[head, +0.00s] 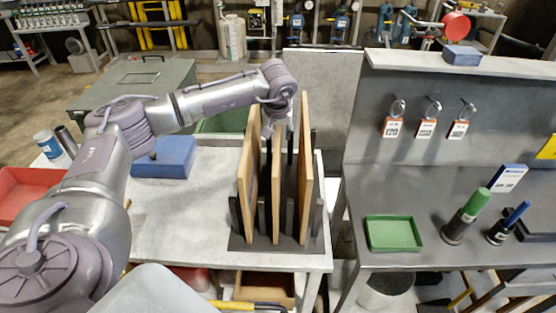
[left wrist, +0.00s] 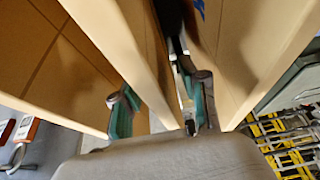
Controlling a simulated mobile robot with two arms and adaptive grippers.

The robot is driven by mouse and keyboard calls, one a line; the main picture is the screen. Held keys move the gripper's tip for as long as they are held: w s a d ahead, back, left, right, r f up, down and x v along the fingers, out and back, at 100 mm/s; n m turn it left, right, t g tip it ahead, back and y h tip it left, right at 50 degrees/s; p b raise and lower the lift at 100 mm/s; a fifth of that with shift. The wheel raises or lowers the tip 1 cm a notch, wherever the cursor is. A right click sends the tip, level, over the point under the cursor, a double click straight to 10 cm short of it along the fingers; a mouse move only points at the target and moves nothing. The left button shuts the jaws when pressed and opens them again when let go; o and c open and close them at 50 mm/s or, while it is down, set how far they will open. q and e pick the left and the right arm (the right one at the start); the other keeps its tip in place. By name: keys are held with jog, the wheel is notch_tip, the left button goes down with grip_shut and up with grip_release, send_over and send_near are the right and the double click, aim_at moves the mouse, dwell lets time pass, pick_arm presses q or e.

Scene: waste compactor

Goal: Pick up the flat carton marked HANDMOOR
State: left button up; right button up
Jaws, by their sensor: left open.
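Several flat tan cartons stand upright on edge in a dark rack (head: 236,243): a left one (head: 249,170), a middle one (head: 279,180) and a right one (head: 306,150). No HANDMOOR lettering is readable on any of them. My left gripper (head: 269,130) reaches down among the cartons from above, partly hidden by them. In the left wrist view its two teal-padded fingers (left wrist: 163,105) are apart, with a carton (left wrist: 135,50) passing between them. Whether either pad touches is unclear. Another carton (left wrist: 255,45), with a blue mark, stands close beside the right finger. My right gripper is out of view.
The rack stands on a light table with a blue box (head: 165,157) and a red bin (head: 22,190) to its left. A grey bench at right holds a green tray (head: 393,233) and stamps (head: 465,217). Table room left of the rack is clear.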

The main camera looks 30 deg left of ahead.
pick_arm(q)
jog(key=shift+s, duration=0.1)
jog(key=c, duration=0.6)
grip_shut()
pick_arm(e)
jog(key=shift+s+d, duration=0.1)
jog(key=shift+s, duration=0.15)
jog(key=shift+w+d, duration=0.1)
